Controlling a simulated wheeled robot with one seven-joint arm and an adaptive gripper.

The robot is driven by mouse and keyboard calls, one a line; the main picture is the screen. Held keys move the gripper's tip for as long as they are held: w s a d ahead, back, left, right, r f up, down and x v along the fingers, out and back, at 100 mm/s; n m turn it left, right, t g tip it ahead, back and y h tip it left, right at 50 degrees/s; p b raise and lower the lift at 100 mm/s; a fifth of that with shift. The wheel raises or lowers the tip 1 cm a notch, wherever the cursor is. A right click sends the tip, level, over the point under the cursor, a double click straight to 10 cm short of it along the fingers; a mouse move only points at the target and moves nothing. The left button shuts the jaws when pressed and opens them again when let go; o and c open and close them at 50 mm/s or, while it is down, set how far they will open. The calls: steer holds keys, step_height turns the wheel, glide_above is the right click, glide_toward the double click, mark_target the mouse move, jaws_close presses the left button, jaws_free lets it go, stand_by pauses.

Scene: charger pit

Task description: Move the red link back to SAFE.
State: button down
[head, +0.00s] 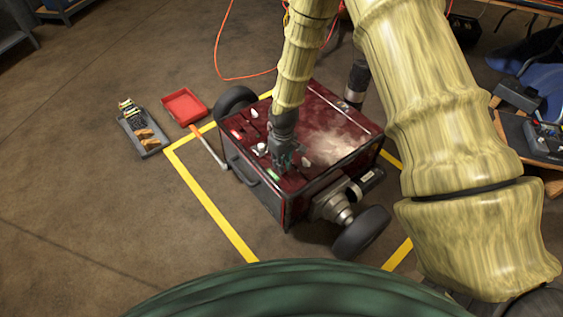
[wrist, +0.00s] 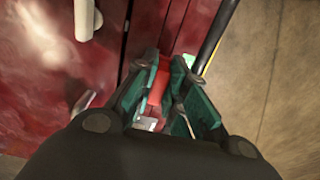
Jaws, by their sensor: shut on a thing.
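My gripper (head: 283,158) reaches down onto the top of the dark red wheeled box (head: 318,145), near its front edge. In the wrist view my gripper's teal fingers (wrist: 166,75) are shut on the red link (wrist: 157,86), a narrow red piece between them. A pale grey piece shows below it, partly hidden by the fingers. In the head view the link is hidden by my gripper. A small green patch (head: 273,175) lies on the box top beside my fingertips. I cannot read any SAFE marking.
Pale knobs (head: 261,147) stand on the box top near my gripper. A black handle (head: 245,172) runs along its front side. A red tray (head: 184,105) and a grey tool tray (head: 142,128) lie on the floor at left. Yellow tape (head: 213,208) surrounds the box.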

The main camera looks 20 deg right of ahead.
steer(key=shift+f, duration=0.65)
steer(key=c, duration=1.4)
jaws_free()
steer(key=shift+o, duration=0.2)
step_height(320, 180, up, 12)
steer(key=shift+d, duration=0.2)
